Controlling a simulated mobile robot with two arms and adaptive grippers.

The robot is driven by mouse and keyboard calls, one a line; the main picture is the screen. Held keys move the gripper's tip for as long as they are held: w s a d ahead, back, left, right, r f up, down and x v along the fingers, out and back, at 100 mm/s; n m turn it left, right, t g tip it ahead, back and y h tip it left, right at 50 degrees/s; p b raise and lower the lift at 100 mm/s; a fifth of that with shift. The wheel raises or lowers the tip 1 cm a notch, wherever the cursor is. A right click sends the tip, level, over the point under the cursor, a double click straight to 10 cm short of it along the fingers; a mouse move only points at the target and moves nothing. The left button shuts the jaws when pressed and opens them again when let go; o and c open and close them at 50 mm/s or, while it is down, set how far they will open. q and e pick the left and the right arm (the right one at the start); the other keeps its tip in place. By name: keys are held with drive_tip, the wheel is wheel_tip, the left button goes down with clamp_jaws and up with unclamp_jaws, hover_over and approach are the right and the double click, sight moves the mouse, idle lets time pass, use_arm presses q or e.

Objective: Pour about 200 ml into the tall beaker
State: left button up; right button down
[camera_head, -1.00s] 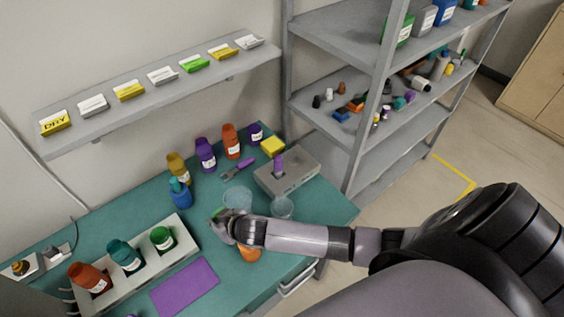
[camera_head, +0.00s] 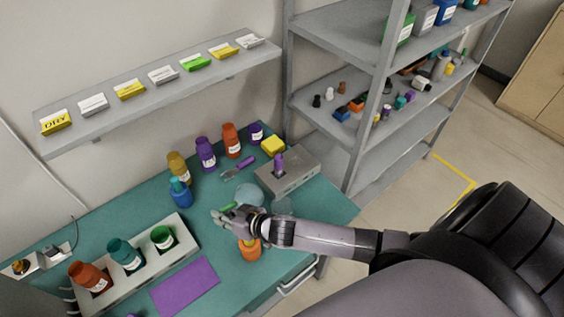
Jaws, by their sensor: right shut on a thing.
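My right gripper (camera_head: 224,214) is over the teal bench, its arm coming in from the right. It is shut on a green object (camera_head: 229,206), which is mostly hidden by the hand. A clear glass vessel (camera_head: 250,192) stands just behind the hand. A second clear vessel (camera_head: 283,205) is to its right, partly hidden by my arm. I cannot tell which is the tall beaker, nor see any liquid level. My left gripper is not in view.
An orange bottle (camera_head: 250,251) stands just in front of my right wrist. A grey device (camera_head: 289,176) is behind the vessels. Several bottles, including a blue one (camera_head: 180,192), line the back. A white rack (camera_head: 185,240) and purple mat (camera_head: 185,285) lie at left.

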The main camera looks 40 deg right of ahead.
drive_tip(key=shift+s+d+r, duration=0.15)
drive_tip(key=shift+s+d+t+y, duration=0.15)
drive_tip(key=shift+d+t+y, duration=0.2)
drive_tip(key=shift+t+y, duration=0.15)
idle(0.5)
drive_tip(key=shift+s+d+r+m+t+y, duration=0.2)
drive_tip(key=shift+d+r+m+t+y, duration=0.15)
drive_tip(key=shift+r, duration=0.2)
drive_tip(key=shift+s+d+r+t+y+b, duration=0.25)
drive_tip(key=shift+d+r+b, duration=0.15)
drive_tip(key=shift+d+b, duration=0.1)
idle(0.4)
drive_tip(key=shift+b, duration=0.55)
drive_tip(key=shift+s+d+r+m+t+y+b, duration=0.15)
drive_tip(key=shift+d+m+t+y+b, duration=0.3)
drive_tip(key=shift+b, duration=1.1)
drive_tip(key=shift+s+d+r+m+t+y+b, duration=0.15)
drive_tip(key=shift+r+t+y+b, duration=0.2)
drive_tip(key=shift+b, duration=0.6)
drive_tip(key=shift+s+d+r+m+t+y+b, duration=0.15)
drive_tip(key=shift+r+t+b, duration=0.3)
drive_tip(key=shift+b, duration=0.45)
drive_tip(key=shift+s+d+r+m+t+y+b, duration=0.15)
drive_tip(key=shift+r+m+t+y+b, duration=0.2)
drive_tip(key=shift+b, duration=0.6)
idle(0.5)
